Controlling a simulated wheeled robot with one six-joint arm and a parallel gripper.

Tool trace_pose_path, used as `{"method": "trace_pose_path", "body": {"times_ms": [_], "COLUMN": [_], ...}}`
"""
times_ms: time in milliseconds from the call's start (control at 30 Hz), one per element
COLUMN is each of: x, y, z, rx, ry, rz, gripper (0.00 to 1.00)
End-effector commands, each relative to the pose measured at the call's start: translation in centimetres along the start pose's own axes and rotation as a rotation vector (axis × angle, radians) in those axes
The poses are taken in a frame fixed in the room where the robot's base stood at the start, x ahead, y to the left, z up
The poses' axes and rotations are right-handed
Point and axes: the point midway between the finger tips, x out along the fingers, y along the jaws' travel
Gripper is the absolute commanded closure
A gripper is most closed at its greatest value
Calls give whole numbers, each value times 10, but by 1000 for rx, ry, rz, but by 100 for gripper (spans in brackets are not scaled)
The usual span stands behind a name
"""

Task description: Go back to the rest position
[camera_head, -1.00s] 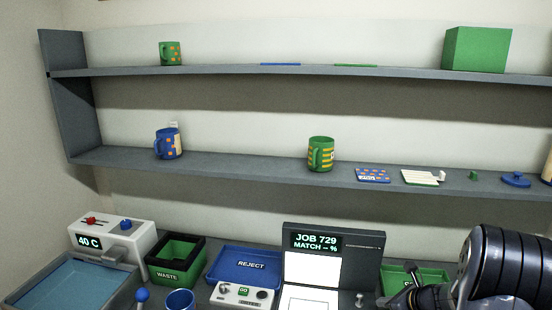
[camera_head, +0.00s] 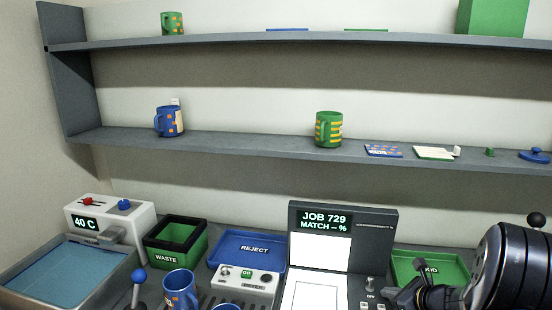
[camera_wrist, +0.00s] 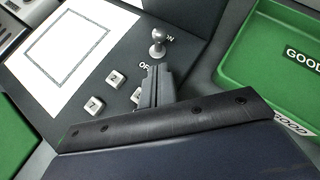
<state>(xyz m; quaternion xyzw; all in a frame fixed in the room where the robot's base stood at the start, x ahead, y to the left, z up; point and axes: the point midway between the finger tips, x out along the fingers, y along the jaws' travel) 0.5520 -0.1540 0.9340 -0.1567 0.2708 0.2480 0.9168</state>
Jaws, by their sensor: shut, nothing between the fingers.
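My gripper (camera_head: 412,297) is at the lower right in the head view, beside the job panel and in front of the green tray. In the wrist view its fingers (camera_wrist: 158,80) are together with nothing between them. They show just below the panel's toggle switch (camera_wrist: 157,42); I cannot tell whether they touch it. The job panel (camera_head: 344,222) reads "JOB 729" and "MATCH -- %". The switch also shows in the head view (camera_head: 371,284), apart from the gripper.
The green tray (camera_wrist: 262,75) lies right of the panel. The blue reject tray (camera_head: 225,255), waste bin (camera_head: 165,257) and 40 C unit (camera_head: 105,222) stand left. A blue mug (camera_head: 180,288) stands at the front. Shelves (camera_head: 250,143) with mugs and flat pieces run behind.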

Motion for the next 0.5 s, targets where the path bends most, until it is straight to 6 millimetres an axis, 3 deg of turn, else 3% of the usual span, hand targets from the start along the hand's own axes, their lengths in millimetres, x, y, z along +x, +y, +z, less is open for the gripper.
{"method": "trace_pose_path", "body": {"times_ms": [400,500], "x": [1,-13], "y": [7,6], "z": [-20,-28], "rx": [-47,-45], "ry": [-59,-58], "rz": [-53,-55], "gripper": [100,100]}}
